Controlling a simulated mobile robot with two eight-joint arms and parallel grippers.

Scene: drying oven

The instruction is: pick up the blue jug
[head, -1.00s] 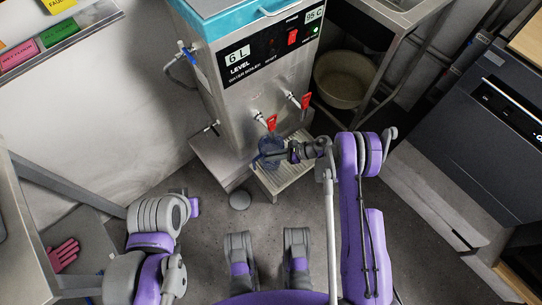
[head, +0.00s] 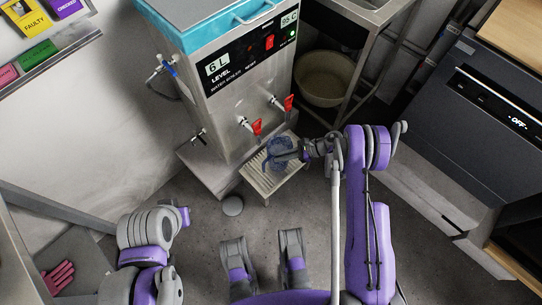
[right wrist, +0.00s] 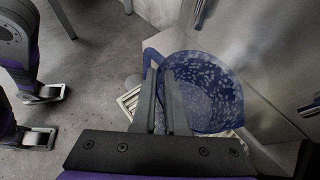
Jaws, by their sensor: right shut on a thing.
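The blue speckled jug (head: 279,153) is at the slatted drip tray in front of the water boiler, below its red taps. My right gripper (head: 300,155) reaches it from the right.
The steel water boiler (head: 225,110) stands directly behind the jug. The slatted tray (head: 262,185) lies below it. A beige basin (head: 325,80) sits under the sink at the back. A dark oven unit (head: 470,110) stands at right. A pink glove (head: 58,277) lies lower left.

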